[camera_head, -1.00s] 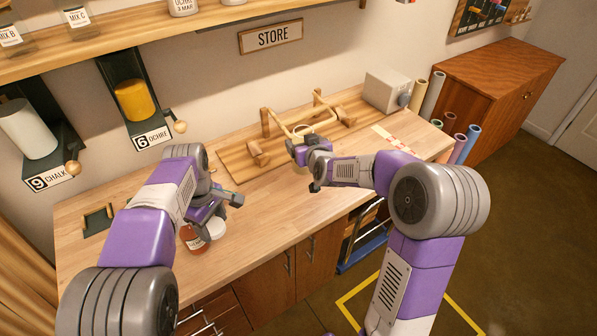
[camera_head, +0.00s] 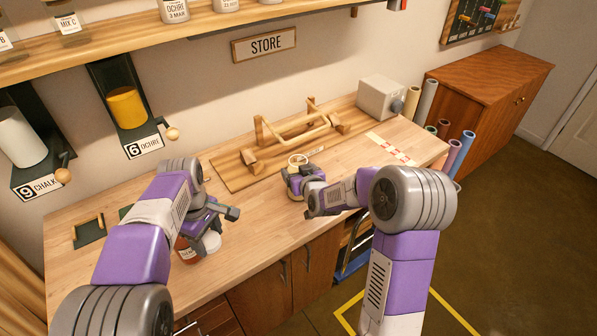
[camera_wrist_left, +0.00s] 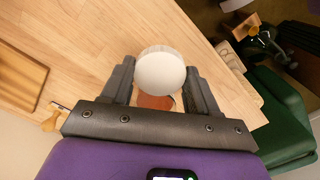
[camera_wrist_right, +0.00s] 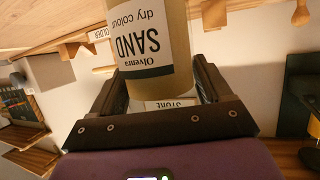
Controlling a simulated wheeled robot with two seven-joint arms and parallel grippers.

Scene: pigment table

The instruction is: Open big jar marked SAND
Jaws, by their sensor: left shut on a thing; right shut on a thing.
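The tan SAND jar, its label upside down in the right wrist view (camera_wrist_right: 150,45), is between the fingers of my right gripper (camera_wrist_right: 155,90). In the head view, the right gripper (camera_head: 297,183) is shut on it above the bench, and its round pale top (camera_head: 298,160) shows. I cannot tell if a lid is on it. My left gripper (camera_head: 220,215) is shut at a rust-red jar (camera_head: 186,251) with a white lid (camera_head: 211,241) near the bench's front. In the left wrist view, the lid (camera_wrist_left: 160,72) shows between the fingertips (camera_wrist_left: 160,80), with some red below.
A wooden rack with a bar (camera_head: 300,138) stands at the back of the bench (camera_head: 260,215). A grey box (camera_head: 380,98) and a checkered strip (camera_head: 392,149) are at the right. Dispensers marked OCHRE (camera_head: 126,108) and CHALK (camera_head: 20,137) hang at the left. The middle is clear.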

